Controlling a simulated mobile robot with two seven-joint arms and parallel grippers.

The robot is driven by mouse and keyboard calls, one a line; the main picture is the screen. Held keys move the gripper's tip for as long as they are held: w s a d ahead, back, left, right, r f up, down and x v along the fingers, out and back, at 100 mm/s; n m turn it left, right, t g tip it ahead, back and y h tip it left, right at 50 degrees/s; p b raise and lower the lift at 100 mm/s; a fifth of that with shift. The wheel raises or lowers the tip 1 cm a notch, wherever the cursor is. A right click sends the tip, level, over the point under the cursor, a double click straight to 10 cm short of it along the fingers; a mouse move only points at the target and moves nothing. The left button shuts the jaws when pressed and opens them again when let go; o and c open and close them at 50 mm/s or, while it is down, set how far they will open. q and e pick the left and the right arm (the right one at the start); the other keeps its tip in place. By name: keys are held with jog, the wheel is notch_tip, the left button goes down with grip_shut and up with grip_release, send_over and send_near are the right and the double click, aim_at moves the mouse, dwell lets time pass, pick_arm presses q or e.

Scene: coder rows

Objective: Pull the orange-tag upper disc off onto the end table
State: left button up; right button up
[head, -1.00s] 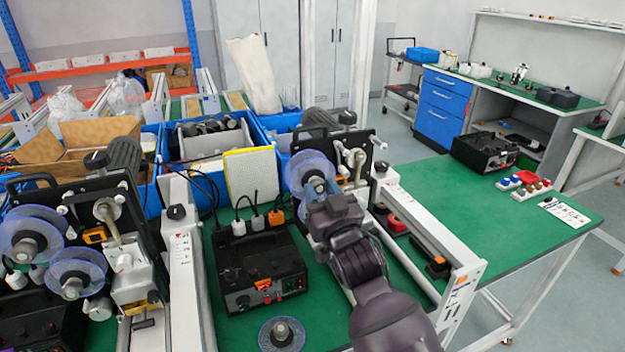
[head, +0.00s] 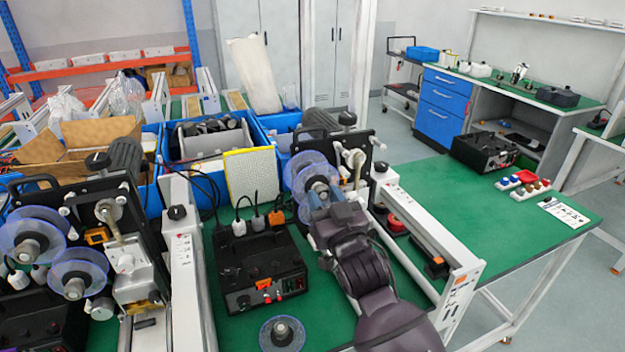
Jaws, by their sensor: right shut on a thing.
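The right-hand coder, with an orange tag (head: 459,281) on the end of its white rail, carries clear blue discs. Its upper disc (head: 306,166) shows on the black upright plate. My right gripper (head: 322,207) is at the discs, shut on what looks like the upper disc; its wrist hides the fingertips and part of the discs. The part of a blue disc that shows low left of the gripper cannot be told apart well. The end table (head: 440,190) is the green top to the right. My left gripper is not in view.
A loose clear disc (head: 283,334) lies on the green bench in front of a black control box (head: 258,270). A second coder (head: 100,230) stands at left.

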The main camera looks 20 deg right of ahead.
aim_at(324, 193)
jog(key=shift+s, duration=0.6)
jog(key=shift+s+p, duration=0.3)
jog(key=shift+s, duration=0.05)
jog(key=shift+s, duration=0.35)
jog(key=shift+s+a, duration=0.1)
jog(key=shift+s, duration=0.5)
